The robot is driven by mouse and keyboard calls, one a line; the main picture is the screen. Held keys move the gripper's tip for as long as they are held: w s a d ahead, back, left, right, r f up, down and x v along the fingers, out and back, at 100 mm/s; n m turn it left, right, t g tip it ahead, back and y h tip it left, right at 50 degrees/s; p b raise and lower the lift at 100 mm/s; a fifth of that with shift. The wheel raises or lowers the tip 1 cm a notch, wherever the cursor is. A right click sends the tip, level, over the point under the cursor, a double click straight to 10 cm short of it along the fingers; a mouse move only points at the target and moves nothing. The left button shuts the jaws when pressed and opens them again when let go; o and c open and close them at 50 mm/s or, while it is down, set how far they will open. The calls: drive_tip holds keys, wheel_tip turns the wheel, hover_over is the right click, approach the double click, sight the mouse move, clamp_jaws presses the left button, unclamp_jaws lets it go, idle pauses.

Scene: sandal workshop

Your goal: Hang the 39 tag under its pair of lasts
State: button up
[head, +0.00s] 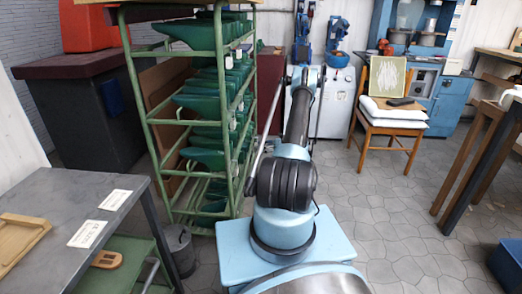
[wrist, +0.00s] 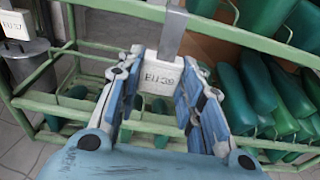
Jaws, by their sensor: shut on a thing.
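My gripper (wrist: 158,98) is shut on a white tag (wrist: 161,76) in the wrist view. Its print starts with EU and looks like 39, though it is blurred. A grey strap (wrist: 171,35) rises from the tag across a green rack rail (wrist: 225,34); I cannot tell whether it hooks on the rail. Green lasts (wrist: 292,98) lie in a row right of the gripper, with more lasts (wrist: 262,14) above. In the head view, lasts (head: 192,32) fill the green rack (head: 141,95); my gripper is hidden there.
Another tag (wrist: 14,25), seemingly EU 37, hangs at the left in the wrist view. In the head view, a grey table (head: 60,190) stands front left and a bin (head: 180,250) beside the rack. A chair (head: 385,124) stands at the back right. The middle-right floor (head: 385,215) is clear.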

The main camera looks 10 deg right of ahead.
drive_tip(key=x, duration=0.8)
idle(0.8)
drive_tip(key=o, duration=1.1)
drive_tip(key=shift+o, duration=0.2)
